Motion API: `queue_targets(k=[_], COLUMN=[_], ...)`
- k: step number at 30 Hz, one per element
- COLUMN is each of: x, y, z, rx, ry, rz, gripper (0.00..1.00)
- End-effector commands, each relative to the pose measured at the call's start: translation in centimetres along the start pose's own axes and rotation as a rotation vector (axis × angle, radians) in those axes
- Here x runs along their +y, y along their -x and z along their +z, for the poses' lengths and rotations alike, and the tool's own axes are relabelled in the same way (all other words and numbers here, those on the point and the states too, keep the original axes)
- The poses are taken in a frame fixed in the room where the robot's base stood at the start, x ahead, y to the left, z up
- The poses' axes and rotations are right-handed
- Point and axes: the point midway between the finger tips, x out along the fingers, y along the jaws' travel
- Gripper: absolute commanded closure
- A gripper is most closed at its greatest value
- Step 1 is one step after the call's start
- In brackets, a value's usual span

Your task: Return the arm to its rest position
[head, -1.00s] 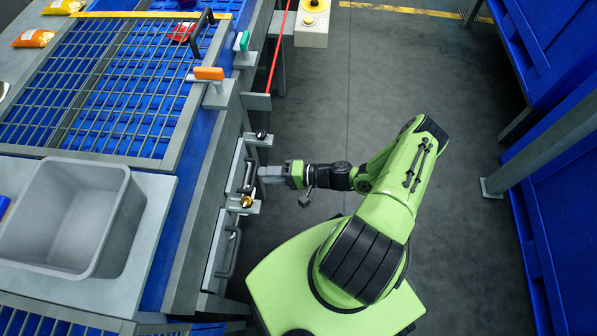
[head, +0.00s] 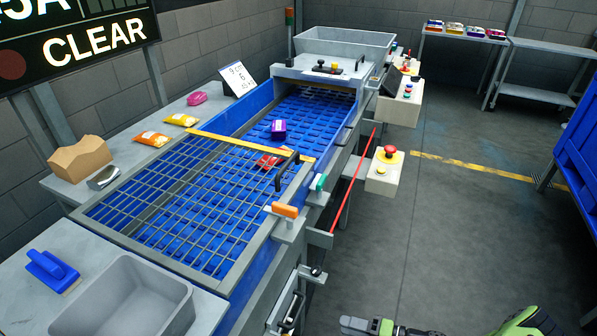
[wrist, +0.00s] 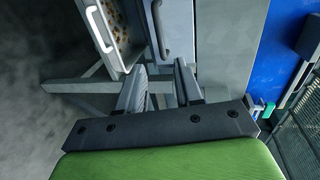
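My gripper (wrist: 161,86) shows in the wrist view with its two grey fingers apart and nothing between them. In the head view only a small part of my arm's green and grey end (head: 368,326) shows at the bottom edge, to the right of the machine's side. The rest of my arm is mostly out of that view.
The machine's grate (head: 175,205) has an orange handle (head: 285,210) and a green handle (head: 320,181) beside it. A red package (head: 272,160) lies there. An emergency-stop box (head: 384,182) stands on the right. A grey bin (head: 130,300) is at lower left.

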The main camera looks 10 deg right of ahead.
Motion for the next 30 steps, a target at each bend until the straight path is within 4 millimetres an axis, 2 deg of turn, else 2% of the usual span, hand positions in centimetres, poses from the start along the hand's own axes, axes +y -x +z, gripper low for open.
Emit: queue_targets(k=[2, 5, 8, 12, 17, 21, 23, 27, 30], x=[-0.4, -2.5, -6.3, -12.6, -20.7, -28.2, -31.3, -38.1, -42.1], y=[0.1, 0.8, 1.8, 2.9, 3.8, 4.5, 4.8, 6.1, 7.5], z=[-0.1, -0.3, -0.6, -0.7, -0.1, 1.6, 2.7, 6.0, 8.8], rx=[-0.014, -0.103, -0.243, -0.398, -0.479, -0.47, -0.443, -0.338, -0.236], ry=[0.007, 0.043, 0.099, 0.191, 0.314, 0.44, 0.496, 0.625, 0.709], rz=[0.014, 0.101, 0.261, 0.502, 0.765, 0.962, 1.031, 1.145, 1.18], gripper=[0.65, 0.65, 0.65, 0.65, 0.65, 0.65, 0.65, 0.65, 0.65])
